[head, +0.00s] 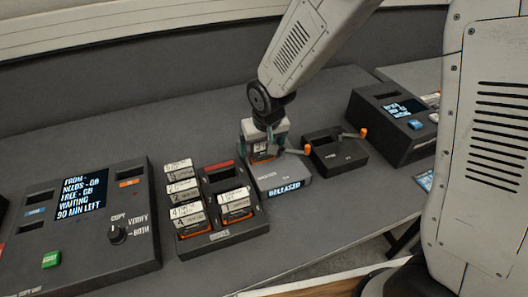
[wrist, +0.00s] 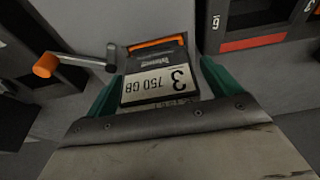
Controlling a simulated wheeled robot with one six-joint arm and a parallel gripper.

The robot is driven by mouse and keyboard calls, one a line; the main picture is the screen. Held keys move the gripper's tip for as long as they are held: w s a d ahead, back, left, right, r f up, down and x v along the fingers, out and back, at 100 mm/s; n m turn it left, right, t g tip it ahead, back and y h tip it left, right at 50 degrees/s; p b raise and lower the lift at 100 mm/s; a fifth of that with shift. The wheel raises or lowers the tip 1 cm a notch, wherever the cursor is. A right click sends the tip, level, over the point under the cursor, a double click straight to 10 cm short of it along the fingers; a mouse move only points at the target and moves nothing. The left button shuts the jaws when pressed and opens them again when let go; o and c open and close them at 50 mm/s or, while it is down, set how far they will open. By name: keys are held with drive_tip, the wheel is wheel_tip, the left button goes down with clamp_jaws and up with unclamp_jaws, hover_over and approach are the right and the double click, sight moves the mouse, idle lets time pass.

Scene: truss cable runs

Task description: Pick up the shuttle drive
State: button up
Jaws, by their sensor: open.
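The drive labelled "3 750 GB" (wrist: 158,82), with a white label and an orange edge, stands in the grey dock (head: 284,185) whose screen reads "RELEASED". It is mostly hidden by my gripper in the head view. My gripper (head: 266,146) is above the dock and around the drive. In the wrist view its green fingers (wrist: 160,84) are open, one on each side of the drive. A narrow gap seems to show beside the drive; I cannot tell whether either finger touches it.
A lever with an orange knob (wrist: 45,64) sits close beside the drive. A black dock (head: 338,157) stands right of the grey one. A rack (head: 222,236) with several labelled drives and empty slots is to the left. A control console (head: 75,250) stands further left.

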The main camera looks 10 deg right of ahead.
drive_tip(key=c, duration=1.4)
